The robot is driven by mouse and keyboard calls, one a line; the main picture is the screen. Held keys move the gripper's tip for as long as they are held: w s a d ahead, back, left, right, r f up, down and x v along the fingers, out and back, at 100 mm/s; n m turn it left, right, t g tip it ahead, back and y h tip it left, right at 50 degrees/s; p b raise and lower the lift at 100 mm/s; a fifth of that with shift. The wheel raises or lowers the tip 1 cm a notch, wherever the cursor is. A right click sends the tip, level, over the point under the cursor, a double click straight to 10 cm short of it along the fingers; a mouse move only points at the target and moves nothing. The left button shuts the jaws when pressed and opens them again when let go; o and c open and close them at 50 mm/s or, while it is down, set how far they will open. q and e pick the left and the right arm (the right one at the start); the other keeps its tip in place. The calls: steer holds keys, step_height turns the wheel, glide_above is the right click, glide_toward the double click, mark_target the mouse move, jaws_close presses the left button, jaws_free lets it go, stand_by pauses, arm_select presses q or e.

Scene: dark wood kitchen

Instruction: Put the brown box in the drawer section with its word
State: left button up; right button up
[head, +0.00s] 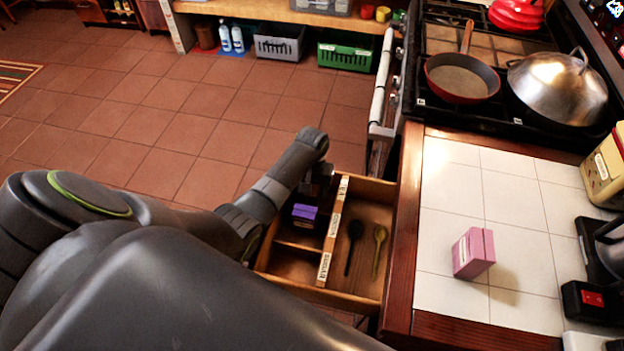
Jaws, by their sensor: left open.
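The open drawer (377,303) stands out from the counter, with a labelled divider (332,240) running along it. The divider carries several white word labels, too small to read surely. Left of it are small sections; a purple box (304,214) lies in one of them. My left gripper (317,188) hangs over the far left part of the drawer, just above and behind the purple box. It is open; its fingers are dark and partly hidden. I cannot make out a brown box in this view. My right gripper is not in view.
A dark spoon (353,243) and an olive spoon (379,250) lie in the drawer's right section. A pink box (474,253) stands on the white tiled counter (450,200). A pan (460,78) and a domed lid (557,88) are on the stove.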

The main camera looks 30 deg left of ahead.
arm_select(q)
step_height(320, 180, up, 12)
steer(key=shift+p, duration=0.35)
stand_by(0.5)
